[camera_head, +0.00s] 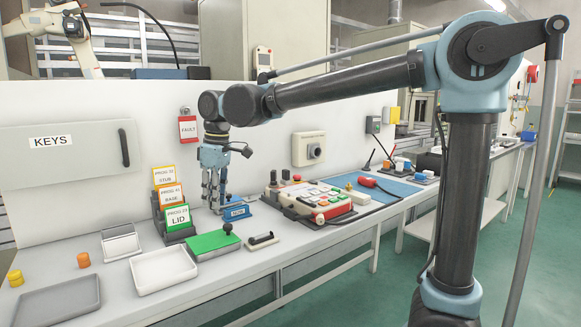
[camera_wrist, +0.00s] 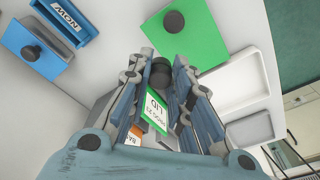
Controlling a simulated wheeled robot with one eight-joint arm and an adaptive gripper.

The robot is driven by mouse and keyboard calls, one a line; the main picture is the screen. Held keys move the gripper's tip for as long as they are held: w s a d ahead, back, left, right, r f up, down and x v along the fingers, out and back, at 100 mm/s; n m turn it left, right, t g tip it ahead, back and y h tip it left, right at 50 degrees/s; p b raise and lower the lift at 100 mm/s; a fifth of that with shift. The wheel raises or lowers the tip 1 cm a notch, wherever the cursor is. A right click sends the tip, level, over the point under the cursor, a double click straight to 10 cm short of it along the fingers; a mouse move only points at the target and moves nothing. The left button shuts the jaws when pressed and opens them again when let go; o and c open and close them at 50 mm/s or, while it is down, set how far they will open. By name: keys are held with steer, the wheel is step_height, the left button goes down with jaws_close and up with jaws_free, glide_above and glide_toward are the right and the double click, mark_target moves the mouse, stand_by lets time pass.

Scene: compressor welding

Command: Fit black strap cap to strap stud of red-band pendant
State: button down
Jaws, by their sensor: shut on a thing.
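My gripper (camera_head: 214,205) points down just above the bench, beside the blue holder marked NOW. In the wrist view my fingers (camera_wrist: 160,78) are closed on a small black round piece (camera_wrist: 160,70), which looks like the black strap cap. In the head view the fingers hide it. A pale pendant (camera_head: 305,196) with coloured buttons lies on the bench to the right of my gripper. It has a red part (camera_head: 333,211) along its front edge, which may be the red band. I cannot make out its strap stud. The cap is well apart from this pendant.
A card rack (camera_head: 176,231) with the LID card (camera_head: 177,217) stands left of my gripper. A green block with a black knob (camera_head: 213,244) lies in front, with a black-handled piece (camera_head: 262,241) beside it. Empty trays (camera_head: 162,284) are at left. A blue mat (camera_head: 395,188) lies right.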

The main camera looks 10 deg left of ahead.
steer(key=w+d+r+m, duration=0.1)
steer(key=w+d+r, duration=0.1)
steer(key=w+d, duration=0.5)
steer(key=w+d+r+m, duration=0.1)
steer(key=w+d, duration=0.7)
steer(key=w, duration=0.9)
steer(key=shift+w+d+r+m, duration=0.2)
steer(key=shift+w+r+m, duration=0.2)
steer(key=shift+m, duration=0.1)
steer(key=shift+f, duration=3.05)
steer(key=shift+f, duration=1.1)
steer(key=c, duration=1.4)
jaws_free()
steer(key=shift+o, duration=0.2)
steer(key=shift+r, duration=0.1)
